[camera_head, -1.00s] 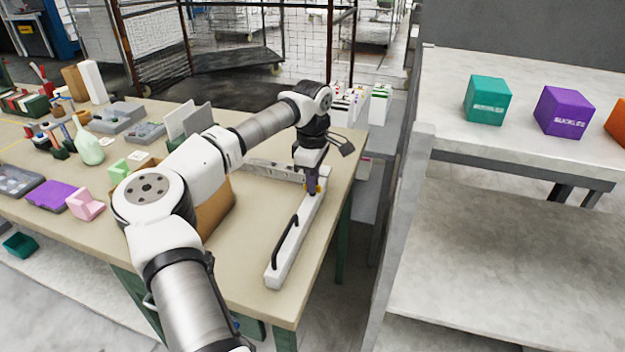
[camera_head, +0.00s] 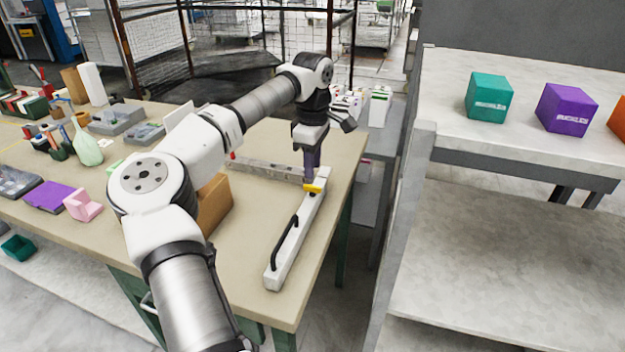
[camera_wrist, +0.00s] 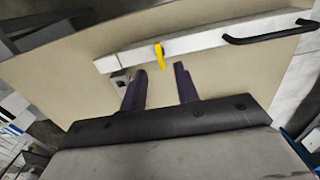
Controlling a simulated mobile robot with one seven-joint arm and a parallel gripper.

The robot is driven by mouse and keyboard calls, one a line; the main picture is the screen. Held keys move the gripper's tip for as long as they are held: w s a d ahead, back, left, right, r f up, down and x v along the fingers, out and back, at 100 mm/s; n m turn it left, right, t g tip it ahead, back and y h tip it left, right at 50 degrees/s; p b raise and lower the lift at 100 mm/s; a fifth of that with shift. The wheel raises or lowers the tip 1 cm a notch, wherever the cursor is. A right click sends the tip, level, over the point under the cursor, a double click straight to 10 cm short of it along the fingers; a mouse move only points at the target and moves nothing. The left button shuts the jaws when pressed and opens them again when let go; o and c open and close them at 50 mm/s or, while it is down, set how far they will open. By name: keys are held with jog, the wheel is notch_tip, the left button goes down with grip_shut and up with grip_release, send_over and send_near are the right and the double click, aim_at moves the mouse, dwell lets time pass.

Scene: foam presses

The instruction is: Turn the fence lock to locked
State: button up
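The fence lock is a small yellow lever (camera_head: 313,188) on the white fence bar (camera_head: 285,262), near the bar's far end. In the wrist view the yellow lever (camera_wrist: 160,54) lies crosswise to the white bar (camera_wrist: 195,42). My gripper (camera_head: 310,180) points down just behind the lever. In the wrist view its two dark purple fingers (camera_wrist: 160,70) are apart with nothing held between them. The lever's lower end sits at the gap between the fingertips; I cannot tell whether they touch it.
A black handle (camera_head: 285,243) stands on the near part of the bar. A second pale bar (camera_head: 270,170) meets its far end. A brown box (camera_head: 214,205) is left on the table (camera_head: 240,275). A grey shelf (camera_head: 500,255) stands right, beyond the table edge.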

aim_at(312, 186)
notch_tip(312, 186, up, 9)
jog(key=shift+f+b, duration=0.2)
jog(key=shift+b, duration=0.15)
jog(key=shift+a+f, duration=0.1)
